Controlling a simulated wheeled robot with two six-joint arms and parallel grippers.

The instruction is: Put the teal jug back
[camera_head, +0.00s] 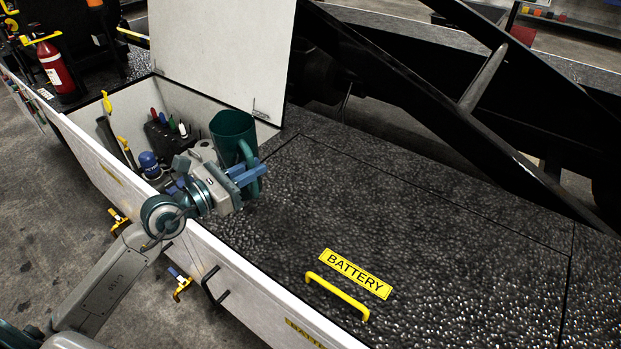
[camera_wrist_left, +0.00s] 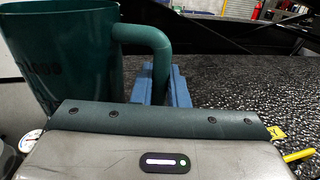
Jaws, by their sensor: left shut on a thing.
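The teal jug (camera_head: 233,128) is upright at the right end of the open white compartment (camera_head: 83,119). Its handle faces right, toward the black deck. My left gripper (camera_head: 247,174) is shut on the jug's handle with its blue fingers. In the left wrist view the jug (camera_wrist_left: 62,58) fills the upper left, and the blue fingers (camera_wrist_left: 162,90) close around the lower handle. The jug's base is hidden behind my gripper, so I cannot tell whether it touches anything. My right gripper is not in view.
The raised white lid (camera_head: 220,45) stands behind the compartment. Inside are a rack of coloured-handled tools (camera_head: 168,133) and a blue-capped item (camera_head: 149,163). A red extinguisher (camera_head: 56,68) stands far left.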

